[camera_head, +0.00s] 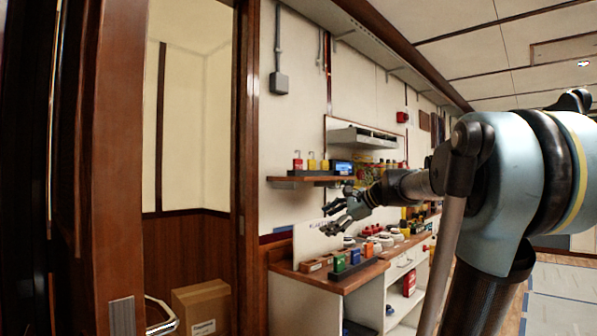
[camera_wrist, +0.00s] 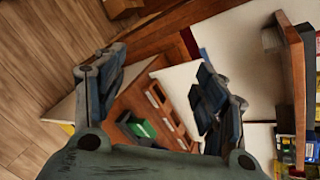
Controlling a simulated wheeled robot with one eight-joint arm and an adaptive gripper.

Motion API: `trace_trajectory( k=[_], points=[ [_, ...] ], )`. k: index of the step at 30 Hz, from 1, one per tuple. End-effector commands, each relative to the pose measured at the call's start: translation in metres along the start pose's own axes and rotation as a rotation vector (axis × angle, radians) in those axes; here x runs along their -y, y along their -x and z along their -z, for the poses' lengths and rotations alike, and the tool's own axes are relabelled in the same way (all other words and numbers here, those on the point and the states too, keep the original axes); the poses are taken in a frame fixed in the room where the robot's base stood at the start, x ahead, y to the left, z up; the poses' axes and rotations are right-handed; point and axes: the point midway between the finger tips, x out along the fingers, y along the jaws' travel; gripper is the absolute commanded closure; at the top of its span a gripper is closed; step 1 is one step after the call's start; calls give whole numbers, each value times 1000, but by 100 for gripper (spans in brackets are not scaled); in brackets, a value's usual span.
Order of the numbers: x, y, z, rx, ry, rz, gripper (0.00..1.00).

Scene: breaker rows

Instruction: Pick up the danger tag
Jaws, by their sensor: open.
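I cannot make out a danger tag for certain in either view. My gripper (camera_head: 328,218) is open and empty, above the counter and below the wall shelf (camera_head: 310,179). In the wrist view my gripper (camera_wrist: 160,65) has its fingers spread wide. Between and below them show a slotted wooden holder (camera_wrist: 172,115) and a green item (camera_wrist: 143,128), partly hidden by my gripper.
Red (camera_head: 298,163) and yellow padlocks (camera_head: 311,164) stand on the wall shelf beside a blue-screened device (camera_head: 342,167). The shelf edge (camera_wrist: 295,85) is right of my fingers in the wrist view. A door frame (camera_head: 245,180) and cardboard box (camera_head: 200,305) are left.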

Motion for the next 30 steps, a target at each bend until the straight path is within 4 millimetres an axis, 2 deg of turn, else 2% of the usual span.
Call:
trace_trajectory(
  k=[1,3,6,9,12,15,19,30],
  points=[
    [38,1,-9,46,-105,51,35],
    [85,4,-21,116,-259,116,35],
    [144,10,-34,217,-456,188,35],
    [190,17,-41,305,-613,237,35],
    [220,23,-45,370,-721,264,35],
    [237,26,-46,406,-782,279,35],
    [246,19,-50,423,-805,281,35],
    [270,-37,-66,421,-802,280,35]
  ],
)
